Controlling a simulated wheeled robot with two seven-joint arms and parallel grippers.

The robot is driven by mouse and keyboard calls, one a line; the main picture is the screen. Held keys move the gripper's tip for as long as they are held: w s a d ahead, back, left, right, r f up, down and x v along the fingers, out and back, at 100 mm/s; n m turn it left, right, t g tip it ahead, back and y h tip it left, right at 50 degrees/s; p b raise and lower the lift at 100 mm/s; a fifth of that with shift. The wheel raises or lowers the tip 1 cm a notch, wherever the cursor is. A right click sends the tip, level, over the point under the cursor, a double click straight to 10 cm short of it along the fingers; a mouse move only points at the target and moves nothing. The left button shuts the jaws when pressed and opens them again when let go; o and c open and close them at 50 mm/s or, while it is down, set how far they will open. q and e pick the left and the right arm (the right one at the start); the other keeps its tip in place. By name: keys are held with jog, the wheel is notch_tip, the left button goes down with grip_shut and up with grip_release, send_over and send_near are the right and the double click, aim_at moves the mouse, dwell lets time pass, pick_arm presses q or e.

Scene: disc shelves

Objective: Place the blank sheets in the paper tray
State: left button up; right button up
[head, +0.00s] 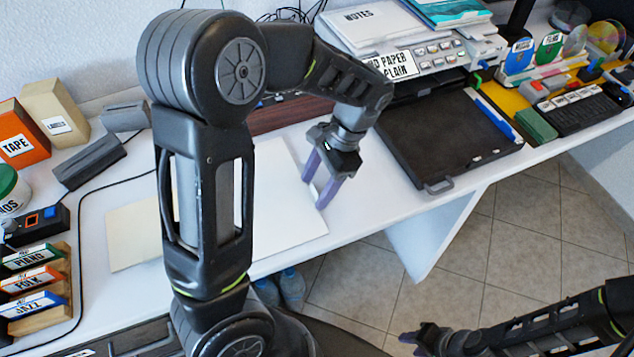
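The blank white sheets (285,215) lie flat on the white desk, partly hidden behind my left arm. My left gripper (320,180) is over their right edge with its purple fingers apart, pointing down; I cannot tell whether the tips touch the paper. The dark paper tray (445,135) extends from the front of the printer (405,60), to the right of the sheets.
A cream sheet or folder (133,235) lies left of my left arm. Tape (20,140) and label boxes (55,115), a cable and labelled cases (35,280) fill the left. White desk shows between sheets and tray.

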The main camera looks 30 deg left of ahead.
pick_arm(q)
jog(key=shift+r, duration=0.1)
jog(key=p+v, duration=0.6)
jog(key=v, duration=0.6)
jog(key=shift+o, duration=0.5)
